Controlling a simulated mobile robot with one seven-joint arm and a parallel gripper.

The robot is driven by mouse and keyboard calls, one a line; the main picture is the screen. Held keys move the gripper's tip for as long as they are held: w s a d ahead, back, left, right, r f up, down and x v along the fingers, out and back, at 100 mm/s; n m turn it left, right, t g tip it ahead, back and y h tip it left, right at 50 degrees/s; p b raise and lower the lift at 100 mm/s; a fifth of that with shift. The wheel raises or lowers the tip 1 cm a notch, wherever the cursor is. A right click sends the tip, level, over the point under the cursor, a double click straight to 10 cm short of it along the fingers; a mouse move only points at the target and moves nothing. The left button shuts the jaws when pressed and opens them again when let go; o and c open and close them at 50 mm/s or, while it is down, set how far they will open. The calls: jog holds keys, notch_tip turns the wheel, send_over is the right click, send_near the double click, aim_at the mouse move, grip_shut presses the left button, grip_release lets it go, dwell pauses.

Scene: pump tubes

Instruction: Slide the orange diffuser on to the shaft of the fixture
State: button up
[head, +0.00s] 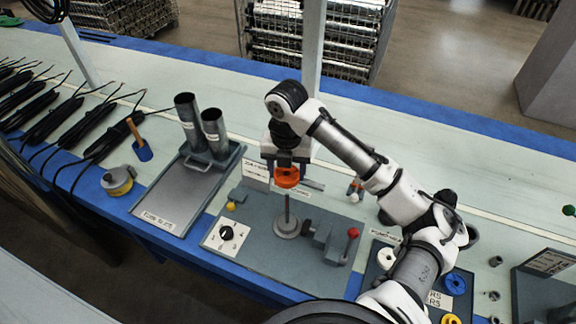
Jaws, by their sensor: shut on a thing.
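The orange diffuser (287,177) is held between the fingers of my gripper (286,170), which is shut on it. The fixture (262,245) is a grey plate on the bench with a thin upright shaft (287,212) rising from a round base. The diffuser is in line with the shaft's top in the head view.
A clamp with a red knob (352,233) stands right of the shaft. A dial (226,233) is on the fixture's left. A tray with two metal tubes (187,118) stands further left. A dark tray with coloured rings (386,258) lies right, near my arm.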

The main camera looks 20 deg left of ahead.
aim_at(287, 194)
jog(key=shift+w+f, duration=0.1)
jog(key=shift+f+b, duration=2.3)
jog(key=shift+f, duration=0.55)
jog(key=shift+f+b, duration=1.2)
jog(key=shift+f, duration=0.25)
jog(key=o, duration=1.1)
jog(key=shift+r, duration=0.1)
jog(key=shift+c, duration=0.2)
notch_tip(287, 194, up, 14)
jog(key=shift+b, duration=0.3)
